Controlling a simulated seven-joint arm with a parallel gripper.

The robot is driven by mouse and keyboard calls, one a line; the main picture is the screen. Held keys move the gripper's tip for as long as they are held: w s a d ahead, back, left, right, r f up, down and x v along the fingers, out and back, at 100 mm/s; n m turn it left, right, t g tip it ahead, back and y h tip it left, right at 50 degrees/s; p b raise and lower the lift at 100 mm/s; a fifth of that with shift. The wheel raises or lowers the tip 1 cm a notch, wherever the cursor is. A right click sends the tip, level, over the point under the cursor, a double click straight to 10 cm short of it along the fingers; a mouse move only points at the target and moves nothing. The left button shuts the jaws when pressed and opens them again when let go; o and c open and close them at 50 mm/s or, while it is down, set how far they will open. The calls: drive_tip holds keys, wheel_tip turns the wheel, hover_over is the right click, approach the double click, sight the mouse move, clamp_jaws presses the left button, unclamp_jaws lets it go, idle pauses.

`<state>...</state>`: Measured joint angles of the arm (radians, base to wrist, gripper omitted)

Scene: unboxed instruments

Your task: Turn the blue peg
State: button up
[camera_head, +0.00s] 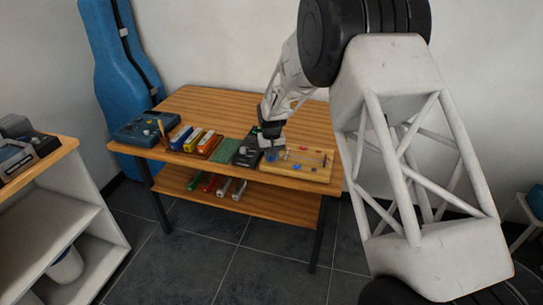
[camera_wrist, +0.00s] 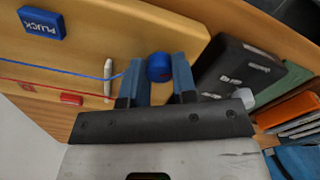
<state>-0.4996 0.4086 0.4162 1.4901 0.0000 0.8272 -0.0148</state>
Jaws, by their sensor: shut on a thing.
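The blue peg (camera_wrist: 159,67) is a round blue knob in the wrist view, on the wooden board (camera_wrist: 120,25) with strings. My gripper (camera_wrist: 159,78) has its two fingers on either side of the peg, shut on it. A blue string runs from the peg to the left across the board. In the head view my gripper (camera_head: 270,146) is at the left end of the wooden board (camera_head: 312,172). The peg is small there, and the grip on it is hard to make out.
A black box (camera_wrist: 236,68) stands close beside the board. A blue block marked PLUCK (camera_wrist: 41,22) and a red piece (camera_wrist: 71,99) are on the board. Orange, yellow and blue instruments (camera_head: 193,140) and a blue device (camera_head: 138,130) stand left on the table (camera_head: 220,105).

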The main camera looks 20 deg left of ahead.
drive_tip(key=shift+m, duration=0.6)
drive_tip(key=o, duration=0.9)
drive_tip(key=shift+r, duration=0.2)
drive_tip(key=shift+r, duration=3.75)
